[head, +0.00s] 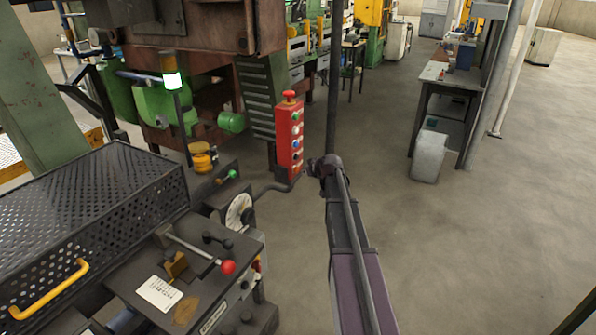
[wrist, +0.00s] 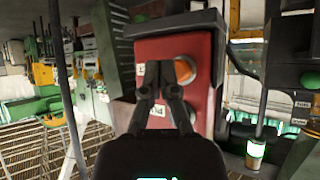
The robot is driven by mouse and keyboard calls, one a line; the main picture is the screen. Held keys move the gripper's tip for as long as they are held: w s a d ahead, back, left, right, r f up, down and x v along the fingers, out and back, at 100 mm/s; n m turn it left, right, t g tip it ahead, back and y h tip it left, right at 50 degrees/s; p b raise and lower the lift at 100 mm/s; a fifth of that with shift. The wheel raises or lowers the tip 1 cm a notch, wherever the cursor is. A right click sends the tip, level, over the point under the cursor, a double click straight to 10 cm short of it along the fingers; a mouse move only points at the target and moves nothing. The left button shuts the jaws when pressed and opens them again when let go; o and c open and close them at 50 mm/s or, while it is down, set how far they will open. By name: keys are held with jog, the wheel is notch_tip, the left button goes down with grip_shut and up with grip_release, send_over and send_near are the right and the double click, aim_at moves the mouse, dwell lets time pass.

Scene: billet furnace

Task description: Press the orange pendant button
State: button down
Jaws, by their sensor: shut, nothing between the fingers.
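The red pendant box (head: 290,137) stands upright with a column of coloured buttons and a red mushroom knob on top. Its face (wrist: 203,50) fills the middle of the wrist view. The orange button (wrist: 186,70) sits just right of my fingertips there, its left edge partly covered by the right finger. My gripper (wrist: 162,68) is shut and empty, close in front of the pendant face. In the head view my gripper (head: 311,168) is beside the pendant's lower end. I cannot tell whether the fingers touch the face.
A machine with a red-knobbed lever (head: 228,267) and a perforated guard (head: 85,215) stands at left. A dark post (head: 334,80) rises behind my gripper. A lit green lamp (head: 172,80) is left of the pendant. Floor (head: 480,240) at right is clear.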

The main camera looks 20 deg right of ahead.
jog(key=shift+s+d, duration=0.75)
jog(key=shift+s, duration=0.25)
jog(key=shift+s+d, duration=0.75)
jog(key=shift+s, duration=0.2)
